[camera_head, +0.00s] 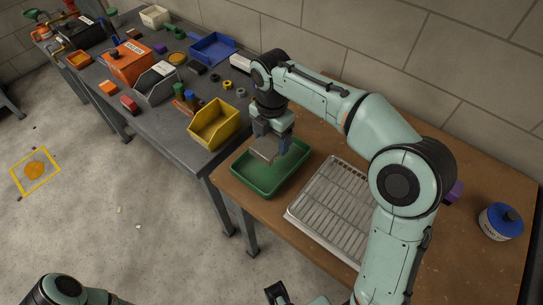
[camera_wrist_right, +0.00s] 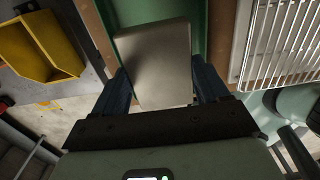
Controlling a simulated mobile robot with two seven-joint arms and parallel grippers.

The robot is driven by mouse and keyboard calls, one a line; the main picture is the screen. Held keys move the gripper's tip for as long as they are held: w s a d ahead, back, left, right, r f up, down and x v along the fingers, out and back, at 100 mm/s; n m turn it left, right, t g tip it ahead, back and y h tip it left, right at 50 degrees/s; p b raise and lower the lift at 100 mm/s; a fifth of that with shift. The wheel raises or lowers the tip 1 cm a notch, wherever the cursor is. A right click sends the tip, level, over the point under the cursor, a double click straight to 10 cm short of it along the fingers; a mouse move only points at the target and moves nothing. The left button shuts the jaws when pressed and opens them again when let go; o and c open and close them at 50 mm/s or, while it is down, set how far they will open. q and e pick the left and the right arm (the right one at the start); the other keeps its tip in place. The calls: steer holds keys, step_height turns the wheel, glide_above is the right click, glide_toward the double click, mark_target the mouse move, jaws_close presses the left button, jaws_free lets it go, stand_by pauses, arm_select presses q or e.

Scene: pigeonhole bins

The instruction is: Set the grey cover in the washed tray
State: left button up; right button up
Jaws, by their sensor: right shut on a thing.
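The grey cover (camera_head: 264,150) is a flat, light grey plate. It also shows in the wrist view (camera_wrist_right: 153,62), between the two dark fingers. My right gripper (camera_head: 272,138) is shut on it and holds it tilted over the green tray (camera_head: 262,190). The tray is shallow and lies on the brown bench, with its floor partly hidden by the cover and gripper. A gap between cover and tray floor is hard to judge. A dark and teal part of mine, maybe my left gripper (camera_head: 277,293), shows at the bottom edge; its jaws are unclear.
A wire rack (camera_head: 330,205) lies right of the green tray. A yellow bin (camera_head: 214,124) stands close on its left, on the grey bench. A blue-lidded tub (camera_head: 499,221) stands at the far right. The grey bench holds several bins and small items.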

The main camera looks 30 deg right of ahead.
mark_target(272, 141)
steer(key=shift+f+b, duration=0.55)
steer(key=shift+f, duration=2.85)
steer(key=o, duration=1.5)
steer(key=shift+f, duration=0.2)
steer(key=shift+c, duration=0.2)
step_height(272, 141, up, 12)
steer(key=shift+r+p, duration=0.2)
steer(key=shift+p, duration=1.05)
